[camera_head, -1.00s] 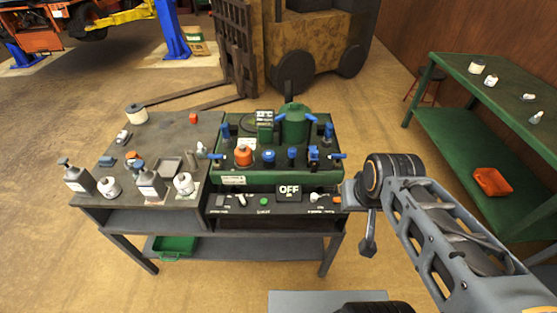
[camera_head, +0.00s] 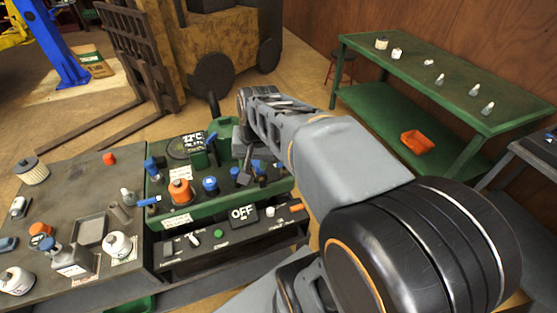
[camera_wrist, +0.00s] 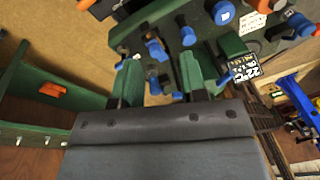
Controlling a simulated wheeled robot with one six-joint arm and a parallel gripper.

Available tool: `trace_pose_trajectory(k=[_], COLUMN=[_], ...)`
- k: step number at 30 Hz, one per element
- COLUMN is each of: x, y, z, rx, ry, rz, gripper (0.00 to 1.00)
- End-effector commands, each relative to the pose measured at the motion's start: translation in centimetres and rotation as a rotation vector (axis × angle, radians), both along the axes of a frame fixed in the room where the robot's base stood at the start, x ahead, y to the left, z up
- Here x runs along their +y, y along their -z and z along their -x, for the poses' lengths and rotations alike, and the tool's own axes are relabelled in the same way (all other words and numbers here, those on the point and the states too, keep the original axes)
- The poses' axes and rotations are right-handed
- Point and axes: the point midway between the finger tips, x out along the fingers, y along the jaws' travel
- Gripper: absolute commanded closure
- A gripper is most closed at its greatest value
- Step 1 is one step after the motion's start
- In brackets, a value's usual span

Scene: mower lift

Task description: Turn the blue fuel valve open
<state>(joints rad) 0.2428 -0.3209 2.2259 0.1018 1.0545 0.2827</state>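The green machine panel (camera_head: 205,208) carries several blue valve handles, and I cannot tell which one is the fuel valve. A blue lever (camera_head: 150,201) sticks out at its left, and a round blue knob (camera_head: 210,184) stands near the middle. A blue handle at the right (camera_head: 258,165) is partly hidden by my arm. In the wrist view, a blue valve with its lever (camera_wrist: 156,48) lies just beyond my gripper (camera_wrist: 160,78). The fingers look apart, with blue handles showing between and beyond them. I see no contact with a handle.
A display reading OFF (camera_head: 243,213) sits on the front panel, and a temperature display (camera_head: 195,141) is at the back. An orange knob (camera_head: 180,191) stands at left. Bottles crowd the grey bench (camera_head: 135,230). A green table (camera_head: 450,75) stands at right.

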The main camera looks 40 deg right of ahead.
Motion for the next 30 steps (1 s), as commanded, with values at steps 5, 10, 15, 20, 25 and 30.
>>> trace_pose_trajectory(k=[5,10,15,20,25,30], x=[-6.5,-12.7,-17.5,-19.6,-19.6,-18.3], y=[0.9,2.2,3.6,4.5,6.3,9.4], z=[-4.1,-6.1,-6.6,-6.5,-6.6,-6.9], rx=[0.134,0.237,0.307,0.342,0.353,0.356], ry=[0.457,0.818,1.06,1.171,1.199,1.197], rz=[-0.173,-0.316,-0.416,-0.464,-0.477,-0.476], gripper=[0.61,0.61,0.61,0.61,0.61,0.61])
